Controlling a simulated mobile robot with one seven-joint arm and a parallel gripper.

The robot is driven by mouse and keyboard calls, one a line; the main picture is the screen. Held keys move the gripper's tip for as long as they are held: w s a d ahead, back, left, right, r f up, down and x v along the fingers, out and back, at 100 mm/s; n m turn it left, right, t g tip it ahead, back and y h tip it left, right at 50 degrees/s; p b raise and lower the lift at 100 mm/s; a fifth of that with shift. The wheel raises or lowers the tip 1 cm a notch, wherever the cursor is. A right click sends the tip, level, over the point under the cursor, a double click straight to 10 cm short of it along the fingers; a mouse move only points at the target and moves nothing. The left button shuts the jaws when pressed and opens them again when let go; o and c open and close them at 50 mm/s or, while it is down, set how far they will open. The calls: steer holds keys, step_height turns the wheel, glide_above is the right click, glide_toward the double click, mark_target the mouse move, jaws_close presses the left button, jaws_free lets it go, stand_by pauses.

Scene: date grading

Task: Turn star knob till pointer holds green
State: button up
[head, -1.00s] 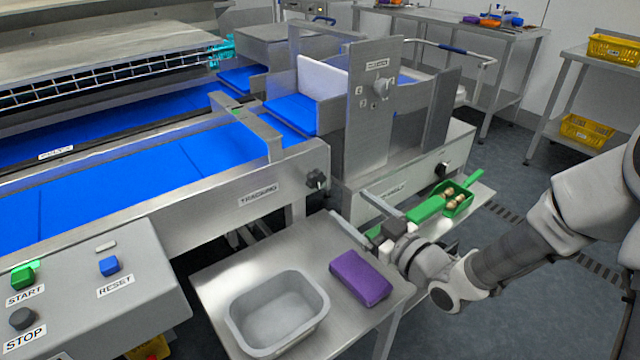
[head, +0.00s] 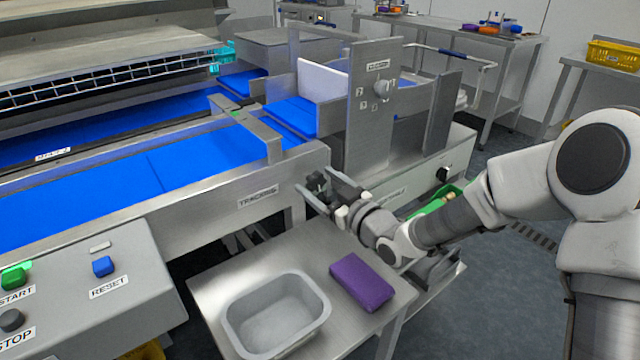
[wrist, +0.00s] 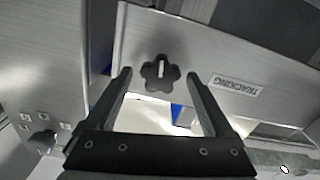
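The dark star knob (head: 315,181) is on the metal side panel of the blue belt, right of the TRACKING label. In the wrist view the star knob (wrist: 153,80) has several lobes and a pale bar on its face. My gripper (head: 320,185) is open, its fingers pointing at the knob. In the wrist view the fingertips of my gripper (wrist: 159,76) lie left and right of the knob, with gaps on both sides. I cannot tell how deep they reach around it. A small green patch (head: 236,113) shows on the bridge over the belt; no pointer can be made out there.
Below the arm is a metal table (head: 215,275) with a grey tub (head: 322,300) and a purple block (head: 362,282). A green tray (head: 455,190) is partly hidden behind my arm. An upright metal plate (head: 370,130) with another knob (head: 380,87) stands close behind the gripper.

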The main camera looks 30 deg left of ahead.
steer(key=c, duration=1.3)
steer(key=shift+m+p, duration=0.5)
steer(key=shift+m, duration=1.6)
steer(key=shift+c, duration=0.2)
steer(key=o, duration=1.4)
steer(key=shift+d, duration=0.15)
steer(key=p+v, duration=0.3)
steer(key=v, duration=1.4)
steer(key=shift+d, duration=0.1)
